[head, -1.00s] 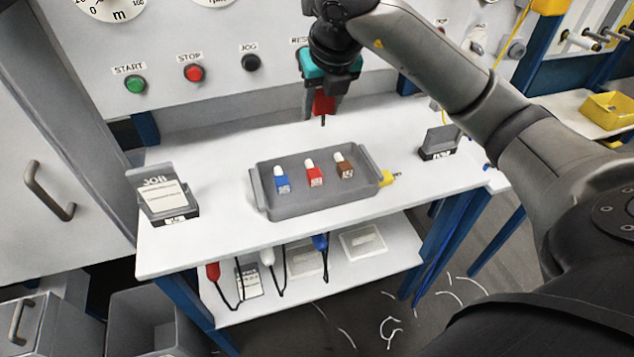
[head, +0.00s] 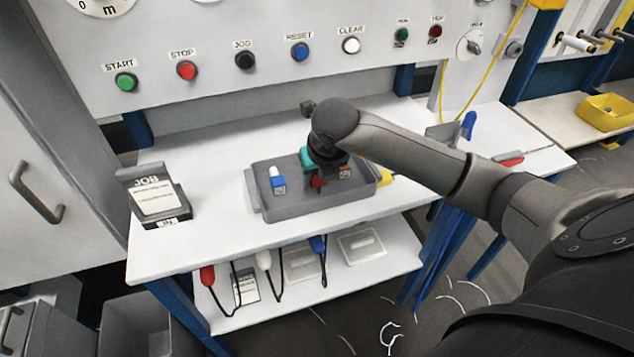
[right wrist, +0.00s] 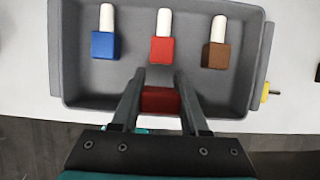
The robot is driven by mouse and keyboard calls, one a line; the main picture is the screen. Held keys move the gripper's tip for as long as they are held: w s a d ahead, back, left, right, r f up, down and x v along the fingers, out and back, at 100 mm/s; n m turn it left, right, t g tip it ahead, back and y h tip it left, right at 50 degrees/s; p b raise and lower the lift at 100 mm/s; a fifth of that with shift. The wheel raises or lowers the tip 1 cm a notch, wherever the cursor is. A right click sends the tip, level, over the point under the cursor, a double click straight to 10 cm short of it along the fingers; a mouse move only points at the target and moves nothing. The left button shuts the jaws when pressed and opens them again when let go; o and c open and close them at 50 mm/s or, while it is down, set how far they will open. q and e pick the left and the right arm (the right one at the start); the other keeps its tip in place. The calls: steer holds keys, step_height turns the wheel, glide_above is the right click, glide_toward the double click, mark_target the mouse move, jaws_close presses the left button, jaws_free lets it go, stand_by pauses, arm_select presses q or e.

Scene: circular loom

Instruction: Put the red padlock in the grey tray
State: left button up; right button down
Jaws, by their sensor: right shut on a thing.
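The grey tray (head: 290,210) lies on the white bench; it also fills much of the right wrist view (right wrist: 90,93). My right gripper (head: 318,178) is shut on a red block-shaped thing, which I take as the red padlock (right wrist: 160,99). It is over the inside of the tray, towards one long wall; whether it touches the floor cannot be told. In the tray stand a blue piece (right wrist: 104,46), another red piece (right wrist: 162,50) and a brown piece (right wrist: 216,55), each with a white top. My left gripper is not in view.
A JOB card holder (head: 158,198) stands on the bench left of the tray. A yellow thing (head: 387,178) sticks out at the tray's right end. Red, white and blue handled tools hang under the front edge. A control panel with buttons (head: 187,70) stands behind.

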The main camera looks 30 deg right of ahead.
steer(key=shift+f, duration=0.6)
steer(key=shift+f, duration=0.15)
steer(key=shift+c, duration=2.1)
jaws_free()
steer(key=shift+r, duration=0.25)
steer(key=p+v, duration=0.2)
steer(key=v, duration=0.9)
steer(key=shift+s+r, duration=0.2)
steer(key=shift+r, duration=0.15)
steer(key=shift+a, duration=0.1)
